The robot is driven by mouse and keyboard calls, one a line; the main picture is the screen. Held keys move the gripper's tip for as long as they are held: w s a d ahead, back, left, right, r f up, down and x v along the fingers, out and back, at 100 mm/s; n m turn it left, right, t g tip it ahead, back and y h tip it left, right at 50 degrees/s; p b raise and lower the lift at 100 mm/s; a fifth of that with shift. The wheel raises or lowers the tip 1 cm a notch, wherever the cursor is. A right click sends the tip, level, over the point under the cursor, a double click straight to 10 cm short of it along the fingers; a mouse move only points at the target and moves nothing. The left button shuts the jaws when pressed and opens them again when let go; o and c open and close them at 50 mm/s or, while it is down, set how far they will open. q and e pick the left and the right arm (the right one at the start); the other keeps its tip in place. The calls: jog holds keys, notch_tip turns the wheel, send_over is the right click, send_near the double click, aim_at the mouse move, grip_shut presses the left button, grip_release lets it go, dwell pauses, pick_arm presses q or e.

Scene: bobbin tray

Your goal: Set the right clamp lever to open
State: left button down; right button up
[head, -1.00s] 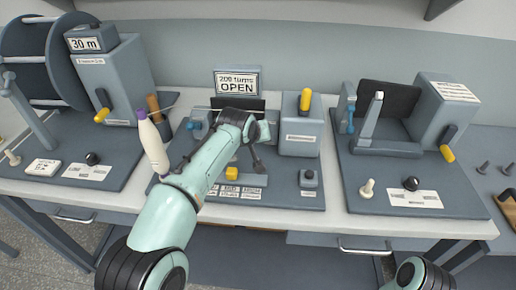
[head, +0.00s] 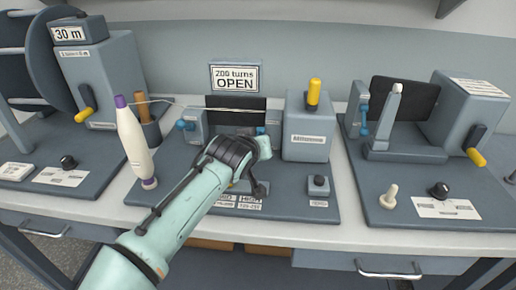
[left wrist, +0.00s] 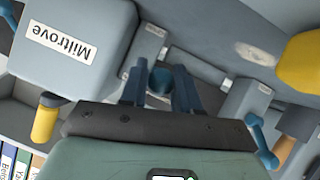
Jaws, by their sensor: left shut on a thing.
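The right clamp (left wrist: 148,45) of the middle station stands beside the grey Miltrove box in the left wrist view. Its blue lever (left wrist: 161,77) shows end-on between my fingers. My left gripper (left wrist: 160,92) is shut on this lever, with one blue-grey finger on each side. In the head view my left wrist (head: 240,152) covers most of the right clamp, and the fingertips are hidden. The left clamp's blue lever (head: 185,125) is free; it also shows in the left wrist view (left wrist: 262,142). My right gripper is out of view.
The grey box (head: 307,128) with a yellow lever stands right of the clamp. A white bobbin (head: 135,142) with purple ends stands left of my arm, and a thread runs behind it. A sign (head: 235,78) reads "200 turns OPEN". Another station (head: 405,150) is at the right.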

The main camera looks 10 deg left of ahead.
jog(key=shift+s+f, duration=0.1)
pick_arm(q)
jog(key=c, duration=0.8)
grip_release()
jog(key=shift+c, duration=0.2)
jog(key=v, duration=1.3)
jog(key=shift+s+p, duration=0.2)
jog(key=shift+p, duration=0.1)
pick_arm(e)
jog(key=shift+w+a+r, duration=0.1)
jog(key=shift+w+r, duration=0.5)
